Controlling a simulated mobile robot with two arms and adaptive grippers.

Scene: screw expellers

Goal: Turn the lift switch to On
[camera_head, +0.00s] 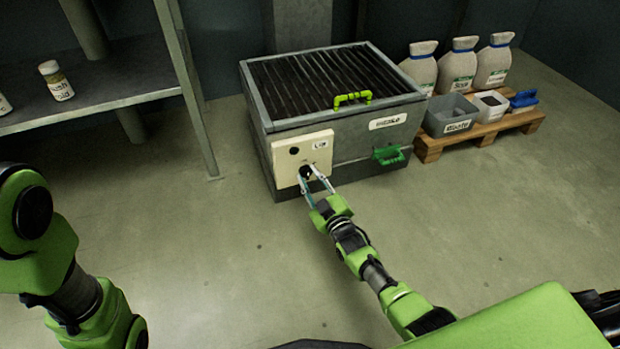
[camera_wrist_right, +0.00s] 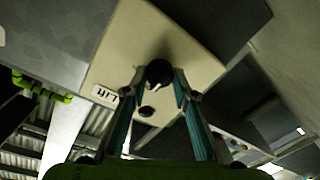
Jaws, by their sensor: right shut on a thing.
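The lift switch is a round black knob (camera_head: 305,171) with a white pointer mark, on a cream control panel (camera_head: 289,172) at the front left corner of the grey box. The knob also shows in the wrist view (camera_wrist_right: 158,70), the panel around it. My right gripper (camera_head: 309,176) is shut on the knob, one finger on each side of it, as the wrist view also shows. A small label (camera_head: 320,145) reads "Lift", and a dark round spot (camera_head: 294,150) is on the panel. My left gripper is out of view; only part of that arm shows.
The grey box (camera_head: 355,150) has a slatted top and two green handles. A shelf (camera_head: 120,90) with a white bottle (camera_head: 56,80) stands at the left. Several sacks and bins sit on a wooden pallet (camera_head: 430,148) at the right. The floor in front is clear.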

